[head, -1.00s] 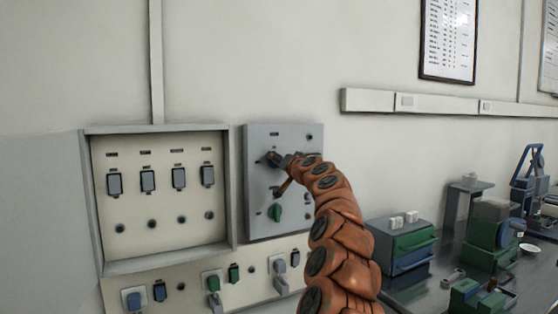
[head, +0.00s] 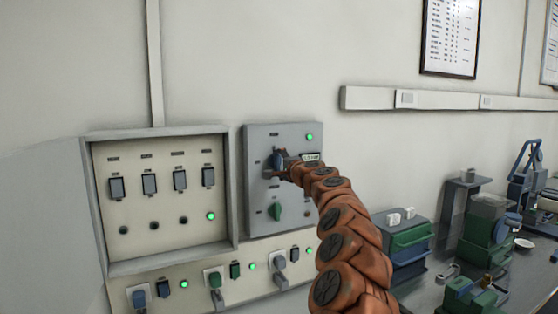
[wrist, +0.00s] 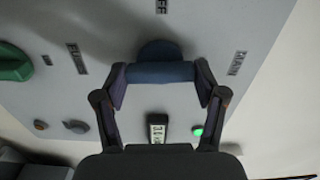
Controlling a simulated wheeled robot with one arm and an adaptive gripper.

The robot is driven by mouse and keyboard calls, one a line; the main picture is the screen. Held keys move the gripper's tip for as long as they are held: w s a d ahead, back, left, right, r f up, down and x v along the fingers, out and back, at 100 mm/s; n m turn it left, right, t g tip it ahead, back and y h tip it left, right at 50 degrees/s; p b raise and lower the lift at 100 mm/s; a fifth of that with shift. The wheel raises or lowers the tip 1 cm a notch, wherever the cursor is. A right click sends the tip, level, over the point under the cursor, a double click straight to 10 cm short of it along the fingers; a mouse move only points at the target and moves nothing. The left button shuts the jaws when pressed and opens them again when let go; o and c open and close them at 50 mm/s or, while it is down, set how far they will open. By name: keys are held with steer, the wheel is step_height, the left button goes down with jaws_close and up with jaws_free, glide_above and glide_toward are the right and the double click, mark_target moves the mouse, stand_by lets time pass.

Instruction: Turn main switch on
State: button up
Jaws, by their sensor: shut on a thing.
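The main switch is a dark blue rotary knob (head: 277,160) on the upper left of the grey wall panel (head: 258,226). In the wrist view the knob (wrist: 160,72) sits between both fingers of my gripper (wrist: 161,84), which is shut on it. In the head view my gripper (head: 287,167) is small and partly merges with the knob. The knob looks about upright there. A green lamp (head: 309,136) at the panel's upper right is lit, and it also glows in the wrist view (wrist: 198,131). A small display (head: 310,157) shows characters that I cannot read surely.
A green knob (head: 275,211) sits below the blue one. A breaker box (head: 231,190) with several switches is on the left. A socket strip (head: 130,290) with lit green lamps runs below. A bench (head: 437,290) with equipment stands at right.

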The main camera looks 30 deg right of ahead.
steer(key=shift+m, duration=0.5)
steer(key=o, duration=1.1)
steer(key=shift+o, duration=0.2)
steer(key=shift+s, duration=0.1)
steer(key=shift+s, duration=1)
steer(key=shift+s+a, duration=0.25)
steer(key=shift+s, duration=0.25)
steer(key=shift+s+d, duration=0.15)
steer(key=shift+s, duration=0.6)
glide_toward(278, 162)
steer(key=shift+s, duration=1.2)
